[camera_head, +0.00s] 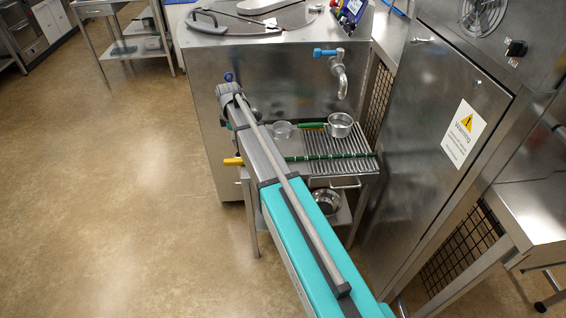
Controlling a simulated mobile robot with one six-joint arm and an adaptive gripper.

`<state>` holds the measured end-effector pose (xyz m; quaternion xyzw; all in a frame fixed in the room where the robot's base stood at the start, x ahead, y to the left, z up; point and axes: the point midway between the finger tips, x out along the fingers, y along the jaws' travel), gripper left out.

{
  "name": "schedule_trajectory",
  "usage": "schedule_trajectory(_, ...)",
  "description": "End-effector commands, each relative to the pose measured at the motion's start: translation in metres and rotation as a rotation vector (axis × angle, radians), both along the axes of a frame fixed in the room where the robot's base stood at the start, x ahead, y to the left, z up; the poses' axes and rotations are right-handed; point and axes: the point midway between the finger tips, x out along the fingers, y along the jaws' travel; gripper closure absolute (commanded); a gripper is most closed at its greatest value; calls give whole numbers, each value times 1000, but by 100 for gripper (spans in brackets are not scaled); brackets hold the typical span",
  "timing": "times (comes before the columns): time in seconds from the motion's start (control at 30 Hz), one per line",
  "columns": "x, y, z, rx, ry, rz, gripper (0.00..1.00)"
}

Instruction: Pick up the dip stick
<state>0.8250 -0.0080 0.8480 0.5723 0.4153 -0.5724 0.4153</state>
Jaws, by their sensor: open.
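The dip stick (335,156) appears to be the long thin green rod with dark bands that lies across the small steel table near its front edge. What looks like its yellow end (233,161) sticks out past the table's left side. My teal and grey arm crosses in front of the rod and hides part of it between the yellow end and the green length. My arm reaches up and left from the bottom of the picture. My gripper cannot be made out; nothing shows it touching the rod.
The small steel table (368,168) has a slatted top with a green-handled metal pot (340,125) and a clear dish (283,130). A steel bowl (327,201) sits on its lower shelf. Behind stands a steel machine (300,75) with a spout (340,78). A steel cabinet (430,130) closes the right; left floor is clear.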

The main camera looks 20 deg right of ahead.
Motion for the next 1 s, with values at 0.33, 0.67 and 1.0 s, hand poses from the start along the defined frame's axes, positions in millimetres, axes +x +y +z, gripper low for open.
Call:
schedule_trajectory(0.33, 0, 0, -32, 0, 0, 0, 26)
schedule_trajectory(0.67, 0, 1, -57, 0, 0, 1, 26)
schedule_trajectory(1.0, 0, 1, -71, 0, 0, 1, 26)
